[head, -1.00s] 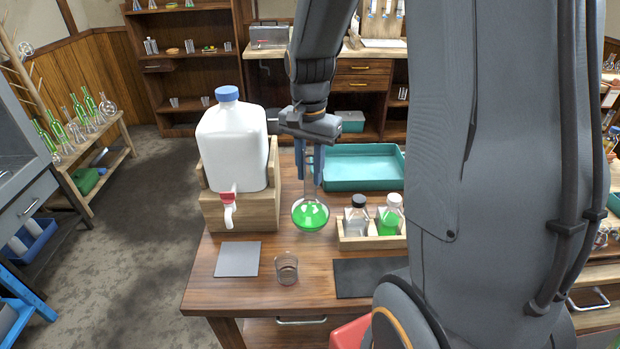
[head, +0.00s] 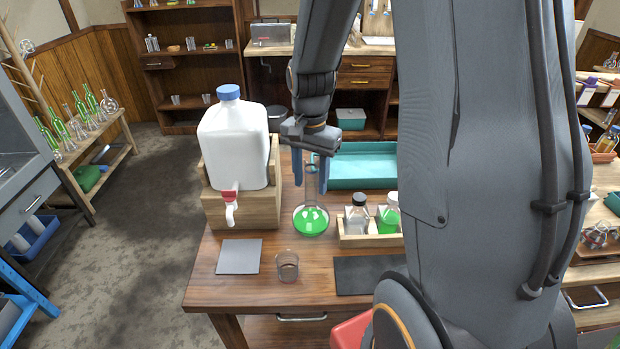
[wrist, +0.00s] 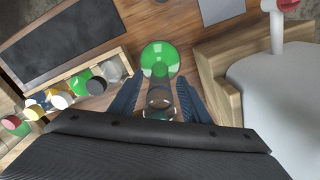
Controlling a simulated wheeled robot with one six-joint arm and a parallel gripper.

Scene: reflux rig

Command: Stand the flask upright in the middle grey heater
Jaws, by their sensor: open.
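The round flask (head: 311,221) holds green liquid and has a clear narrow neck. It is upright, bulb down, over the wooden table between the white jug and the small bottle rack; its contact with the table is hard to tell. My gripper (head: 311,180) points down with its blue fingers apart on either side of the neck. In the wrist view, the bulb (wrist: 160,60) shows beyond the open fingers (wrist: 157,98), with the neck between them. I cannot make out the grey heaters in either view.
A white jug (head: 232,140) in a wooden stand is close left. A wooden rack (head: 372,240) of bottles is close right, with a teal tray (head: 355,167) behind. A glass beaker (head: 287,266), a grey mat (head: 239,257) and a dark mat (head: 365,275) are in front.

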